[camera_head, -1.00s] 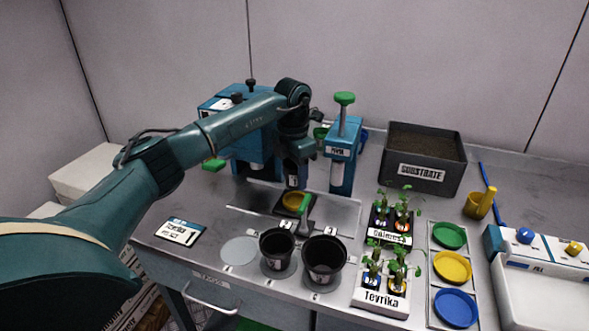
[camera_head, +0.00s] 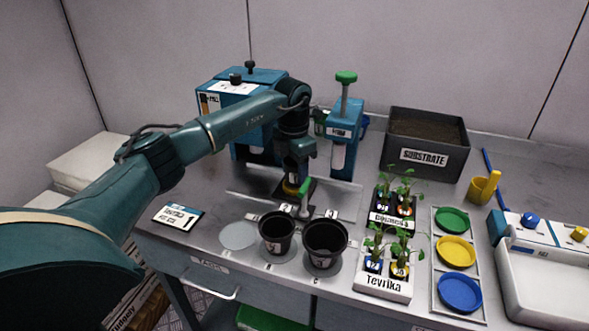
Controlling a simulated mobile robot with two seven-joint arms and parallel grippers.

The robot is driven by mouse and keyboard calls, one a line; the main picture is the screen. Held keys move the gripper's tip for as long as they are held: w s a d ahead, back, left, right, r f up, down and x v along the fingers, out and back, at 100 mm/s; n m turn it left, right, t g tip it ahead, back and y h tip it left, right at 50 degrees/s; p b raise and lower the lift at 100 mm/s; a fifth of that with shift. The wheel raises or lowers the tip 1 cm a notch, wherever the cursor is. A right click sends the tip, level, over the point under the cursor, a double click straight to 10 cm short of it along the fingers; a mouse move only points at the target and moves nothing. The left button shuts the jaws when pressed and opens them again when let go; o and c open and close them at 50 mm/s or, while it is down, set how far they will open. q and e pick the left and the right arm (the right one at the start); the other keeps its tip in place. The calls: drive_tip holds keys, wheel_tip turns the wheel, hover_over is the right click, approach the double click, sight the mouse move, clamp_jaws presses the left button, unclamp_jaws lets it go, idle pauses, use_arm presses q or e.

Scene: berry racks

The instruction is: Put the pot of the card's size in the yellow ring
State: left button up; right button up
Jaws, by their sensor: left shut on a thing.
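My left gripper (camera_head: 297,166) is shut on a small dark pot (camera_head: 291,178) with a pale label, mostly hidden by the fingers. It is right over the yellow ring (camera_head: 290,190) on a dark base; whether the pot rests in the ring I cannot tell. The card (camera_head: 178,217) lies at the left of the bench and reads a large 1. Two larger black pots stand upright on discs at the front, a middle one (camera_head: 276,236) and a right one (camera_head: 324,245). The disc (camera_head: 238,236) left of them is empty. My right gripper is not in view.
A blue press (camera_head: 345,140) and a blue machine (camera_head: 240,105) stand behind. Seedling trays (camera_head: 385,287), coloured dishes (camera_head: 455,252) and the substrate box (camera_head: 425,155) fill the right.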

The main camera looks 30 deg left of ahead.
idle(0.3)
use_arm(q)
drive_tip(key=shift+f, duration=0.25)
drive_tip(key=shift+f, duration=0.45)
drive_tip(key=o, duration=1)
wheel_tip(320, 180, up, 13)
drive_tip(key=b, duration=0.1)
drive_tip(key=shift+s+r, duration=0.15)
drive_tip(key=shift+s, duration=0.05)
